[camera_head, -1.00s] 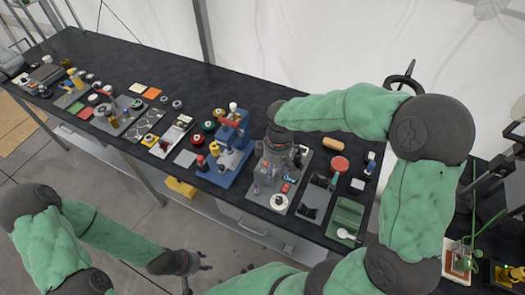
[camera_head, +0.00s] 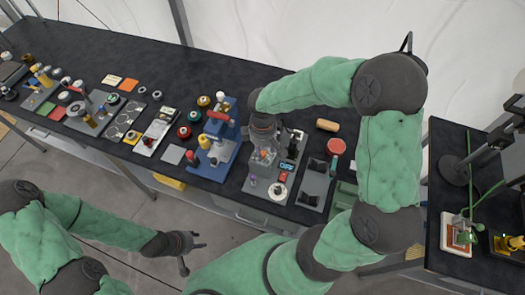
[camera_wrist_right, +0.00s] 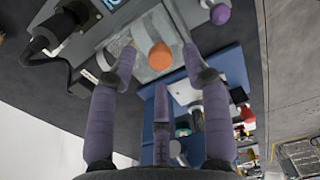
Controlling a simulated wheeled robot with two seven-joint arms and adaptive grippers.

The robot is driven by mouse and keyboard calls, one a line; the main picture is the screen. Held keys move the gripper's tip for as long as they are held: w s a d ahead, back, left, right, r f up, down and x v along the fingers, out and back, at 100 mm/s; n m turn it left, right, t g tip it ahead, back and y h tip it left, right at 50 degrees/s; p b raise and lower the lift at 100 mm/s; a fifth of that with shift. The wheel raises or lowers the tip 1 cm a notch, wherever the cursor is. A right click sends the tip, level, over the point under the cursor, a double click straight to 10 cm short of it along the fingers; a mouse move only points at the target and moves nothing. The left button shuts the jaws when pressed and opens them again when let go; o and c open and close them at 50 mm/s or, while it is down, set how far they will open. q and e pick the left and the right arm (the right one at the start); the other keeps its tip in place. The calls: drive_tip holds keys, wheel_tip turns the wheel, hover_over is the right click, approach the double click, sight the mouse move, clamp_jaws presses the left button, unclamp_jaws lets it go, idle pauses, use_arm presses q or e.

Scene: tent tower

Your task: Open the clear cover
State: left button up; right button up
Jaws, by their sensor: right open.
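A clear, boxy cover (camera_wrist_right: 149,27) with an orange round knob (camera_wrist_right: 160,56) shows in the right wrist view, on a grey board. In the head view the cover (camera_head: 262,157) is small and partly hidden by my right gripper (camera_head: 264,141). My right gripper (camera_wrist_right: 158,66) is open, its purple-grey fingers spread on either side of the knob. Whether they touch the cover I cannot tell. My left gripper (camera_head: 192,255) is open and empty, low over the floor in front of the table, away from the cover.
A blue press (camera_head: 214,160) stands close to the left of the grey board (camera_head: 252,190). A dark tray (camera_head: 315,186), a red disc (camera_head: 336,146) and a tan cylinder (camera_head: 327,125) lie to its right. Several small parts fill the left of the black table (camera_head: 140,65).

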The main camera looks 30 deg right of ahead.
drive_tip(key=shift+w+f, duration=0.1)
drive_tip(key=shift+f, duration=0.75)
drive_tip(key=shift+c, duration=0.2)
clamp_jaws()
drive_tip(key=w+d, duration=0.2)
drive_tip(key=d, duration=0.1)
drive_tip(key=w+d, duration=0.3)
drive_tip(key=shift+w+d+p, duration=0.1)
drive_tip(key=shift+p, duration=0.3)
drive_tip(key=shift+o, duration=0.2)
unclamp_jaws()
drive_tip(key=shift+r, duration=0.15)
